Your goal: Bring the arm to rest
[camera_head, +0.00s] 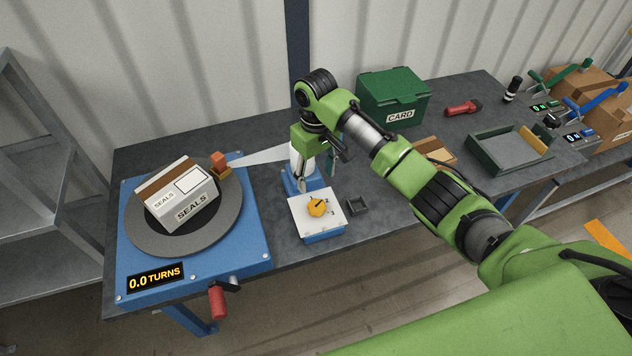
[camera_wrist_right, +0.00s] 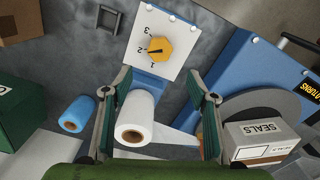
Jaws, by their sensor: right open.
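My right arm (camera_head: 440,200) reaches in from the lower right over the table. Its right gripper (camera_head: 322,176) points down above the middle of the table, just behind the white panel with the yellow knob (camera_head: 317,207). In the right wrist view the two fingers of the gripper (camera_wrist_right: 157,78) are wide apart, with nothing gripped. A white roll (camera_wrist_right: 134,119) shows between them in that view; its distance from the fingers is hard to tell. The yellow knob (camera_wrist_right: 159,49) is ahead of the fingertips there, apart from them. My left gripper does not show.
A blue turntable base (camera_head: 140,247) carries a seals box (camera_head: 178,192) at the left. A green card box (camera_head: 393,96), a red torch (camera_head: 463,108) and a green-edged tray (camera_head: 509,153) stand to the right. A small dark dish (camera_head: 357,205) lies beside the knob panel.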

